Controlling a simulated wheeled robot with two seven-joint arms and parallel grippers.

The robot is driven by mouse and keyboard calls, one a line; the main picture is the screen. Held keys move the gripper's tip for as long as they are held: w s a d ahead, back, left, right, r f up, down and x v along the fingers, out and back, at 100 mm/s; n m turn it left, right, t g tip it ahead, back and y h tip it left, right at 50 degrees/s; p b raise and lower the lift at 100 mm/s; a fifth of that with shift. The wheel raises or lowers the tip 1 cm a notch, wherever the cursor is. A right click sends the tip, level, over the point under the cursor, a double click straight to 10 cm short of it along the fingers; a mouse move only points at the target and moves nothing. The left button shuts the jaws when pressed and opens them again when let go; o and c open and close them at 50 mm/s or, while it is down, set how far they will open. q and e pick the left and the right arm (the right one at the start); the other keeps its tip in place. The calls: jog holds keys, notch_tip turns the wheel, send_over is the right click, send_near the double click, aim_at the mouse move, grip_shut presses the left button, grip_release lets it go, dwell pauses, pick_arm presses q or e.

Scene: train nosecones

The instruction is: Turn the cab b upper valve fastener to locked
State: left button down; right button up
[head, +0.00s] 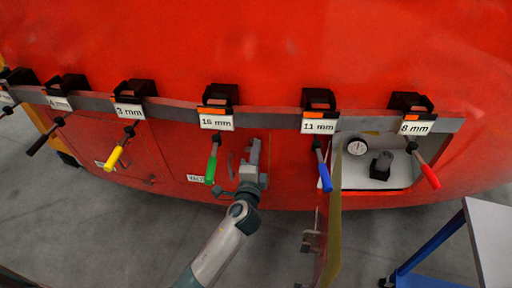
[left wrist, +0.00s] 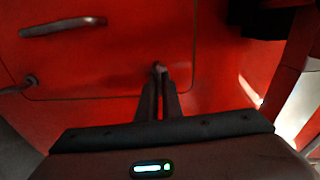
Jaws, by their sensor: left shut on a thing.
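My left gripper (head: 254,152) reaches up to the red valve panel (head: 280,170), below the 16 mm tag. In the left wrist view its two fingers (left wrist: 159,80) are closed together on a small dark fastener (left wrist: 158,67) near the panel's rounded corner. The fingers hide most of this fastener, so I cannot tell its turn. A second fastener (left wrist: 28,83) sits at the panel's seam on the left, apart from the gripper. A dark bar handle (left wrist: 62,27) lies farther up the panel. My right gripper does not show.
Hanging tools with green (head: 211,168), blue (head: 325,176), yellow (head: 114,157) and red (head: 430,176) handles line the rail. An open hatch door (head: 334,220) stands right of my arm. A gauge (head: 357,147) sits in the open compartment. A table (head: 488,235) is at lower right.

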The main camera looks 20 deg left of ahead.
pick_arm(q)
jog(key=shift+m, duration=0.4)
jog(key=c, duration=1.9)
grip_release()
jog(key=shift+c, duration=0.2)
jog(key=shift+s+f, duration=0.1)
jog(key=s+d+b, duration=0.2)
jog(key=s+b, duration=0.2)
jog(key=s, duration=1.3)
jog(key=shift+d+b, duration=0.35)
jog(key=shift+b, duration=0.05)
jog(key=shift+f, duration=0.1)
